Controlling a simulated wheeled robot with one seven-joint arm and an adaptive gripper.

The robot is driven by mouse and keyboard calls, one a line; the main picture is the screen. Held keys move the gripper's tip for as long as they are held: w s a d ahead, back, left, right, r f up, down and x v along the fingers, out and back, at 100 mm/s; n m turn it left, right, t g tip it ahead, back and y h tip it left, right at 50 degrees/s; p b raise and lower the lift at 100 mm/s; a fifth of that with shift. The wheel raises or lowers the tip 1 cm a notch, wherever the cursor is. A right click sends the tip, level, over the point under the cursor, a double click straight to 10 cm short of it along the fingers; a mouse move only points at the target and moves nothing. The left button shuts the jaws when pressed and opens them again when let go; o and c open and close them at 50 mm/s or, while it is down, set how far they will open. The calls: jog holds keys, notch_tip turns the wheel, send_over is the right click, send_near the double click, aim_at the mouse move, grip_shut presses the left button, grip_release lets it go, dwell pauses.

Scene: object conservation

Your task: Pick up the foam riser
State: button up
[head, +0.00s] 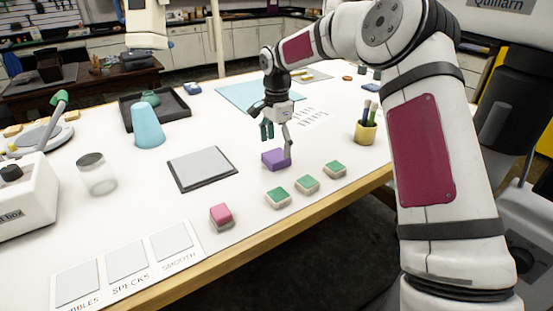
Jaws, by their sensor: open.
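A purple block (274,159), which looks like the foam riser, lies on the white table near its front edge, right of the grey square pad. My gripper (278,143) is open and points down just above the block. One finger hangs over its back left side, and the other reaches down by its right side. I cannot tell whether that finger touches it. No other thing shows between the fingers.
Several green-topped blocks (307,184) and a pink-topped block (221,215) stand in front. A yellow pen cup (365,132) is to the right. The grey pad (203,167), a blue cone (147,126) and a clear jar (96,175) are left.

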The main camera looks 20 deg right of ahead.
aim_at(276, 155)
notch_tip(276, 155, down, 4)
jog(key=shift+a+f+p, duration=0.1)
jog(key=shift+p, duration=0.25)
jog(key=shift+c, duration=0.6)
jog(key=c, duration=1)
